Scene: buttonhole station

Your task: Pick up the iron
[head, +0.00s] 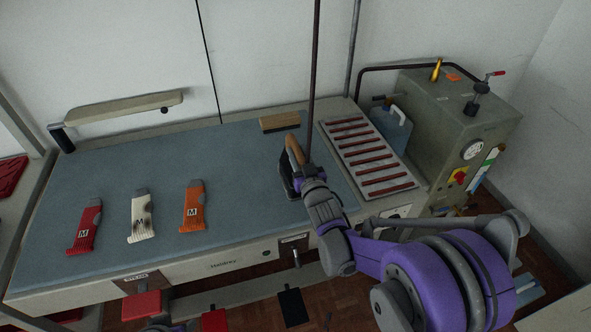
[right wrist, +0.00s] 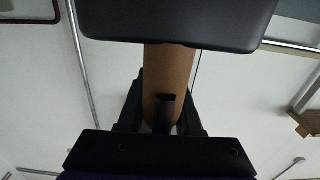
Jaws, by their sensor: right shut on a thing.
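The iron (head: 286,180) has a dark body and a brown, wood-coloured handle. It is at the right part of the blue-grey table top (head: 150,172), left of the ribbed tray. My right gripper (head: 304,166) is shut on its handle. In the right wrist view the brown handle (right wrist: 168,75) runs between the dark fingers, with the iron's dark body (right wrist: 175,22) across the top of the picture. I cannot tell whether the iron touches the table or is just above it.
A red, a white and an orange garment piece (head: 192,208) lie at the left and middle of the table. A brown-topped block (head: 280,121) lies behind the iron. The ribbed tray (head: 350,126) and a grey-green machine (head: 440,125) stand right. A dark pole (head: 314,60) rises beside the iron.

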